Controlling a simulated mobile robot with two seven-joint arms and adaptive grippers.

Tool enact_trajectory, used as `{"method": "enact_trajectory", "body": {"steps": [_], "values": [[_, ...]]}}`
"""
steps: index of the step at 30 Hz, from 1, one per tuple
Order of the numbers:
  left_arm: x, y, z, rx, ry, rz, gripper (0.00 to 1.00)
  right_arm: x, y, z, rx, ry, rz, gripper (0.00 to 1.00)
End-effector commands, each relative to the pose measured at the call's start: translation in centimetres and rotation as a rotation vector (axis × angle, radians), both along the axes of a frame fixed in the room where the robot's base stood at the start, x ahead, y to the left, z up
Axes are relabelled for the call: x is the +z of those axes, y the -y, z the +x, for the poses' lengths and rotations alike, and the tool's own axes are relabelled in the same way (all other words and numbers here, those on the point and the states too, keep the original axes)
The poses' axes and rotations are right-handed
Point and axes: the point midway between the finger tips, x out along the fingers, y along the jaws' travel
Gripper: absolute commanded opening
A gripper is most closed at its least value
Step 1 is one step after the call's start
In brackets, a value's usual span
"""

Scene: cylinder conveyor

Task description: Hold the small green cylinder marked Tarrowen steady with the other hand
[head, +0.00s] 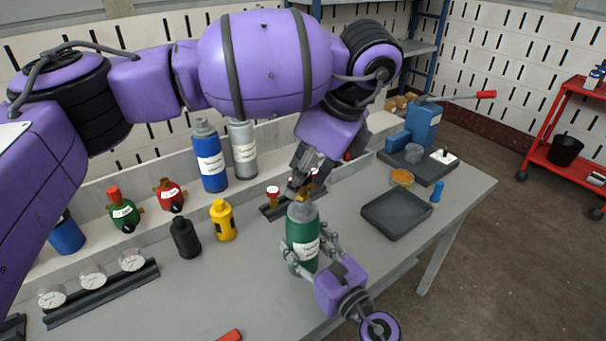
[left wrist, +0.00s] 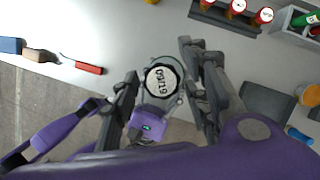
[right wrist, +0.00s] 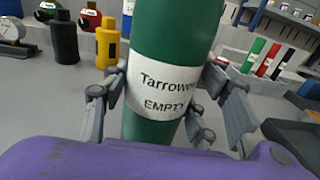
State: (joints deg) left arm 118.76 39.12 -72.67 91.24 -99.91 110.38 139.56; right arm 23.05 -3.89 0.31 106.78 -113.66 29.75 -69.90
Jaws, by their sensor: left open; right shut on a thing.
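The green cylinder (head: 303,232) with a grey shoulder stands upright at the bench's front. In the right wrist view, its label (right wrist: 160,92) reads Tarrowen and EMPTY. My right gripper (head: 306,254) is shut around its body from the front, one finger on each side. My left gripper (head: 298,188) is open above the cylinder's top, pointing down. In the left wrist view, the cylinder's top, with a round white tag (left wrist: 161,79), lies between the spread left fingers. Whether those fingers touch it I cannot tell. My left gripper partly hides the top in the head view.
Blue (head: 209,160) and silver (head: 242,150) cylinders stand on the ledge behind. Black (head: 185,238) and yellow (head: 223,221) bottles stand left. A dark tray (head: 397,214) lies right. A gauge rack (head: 100,292) is front left. The bench between it and the green cylinder is mostly clear.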

Motion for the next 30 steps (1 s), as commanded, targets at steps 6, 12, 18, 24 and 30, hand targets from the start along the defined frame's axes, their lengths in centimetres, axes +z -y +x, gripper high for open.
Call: {"method": "enact_trajectory", "body": {"steps": [6, 12, 18, 24, 30], "values": [[0.00, -0.04, 0.01, -0.043, 0.000, -0.001, 0.42, 0.01, -0.04, 0.00, 0.001, 0.000, 0.000, 0.23], [-0.02, -0.12, -0.03, -0.356, 0.002, -0.001, 0.42, 0.02, -0.04, 0.00, 0.001, 0.000, 0.000, 0.23], [0.01, 0.00, 0.01, -0.520, 0.002, -0.001, 0.42, 0.04, -0.07, -0.01, 0.001, 0.000, 0.001, 0.23], [0.02, 0.02, 0.01, -0.522, 0.001, 0.000, 0.42, 0.06, -0.07, -0.01, 0.001, 0.000, 0.001, 0.23], [-0.07, -0.13, -0.04, -0.656, 0.000, -0.002, 0.42, 0.07, -0.06, 0.00, 0.001, 0.001, 0.001, 0.23]]}}
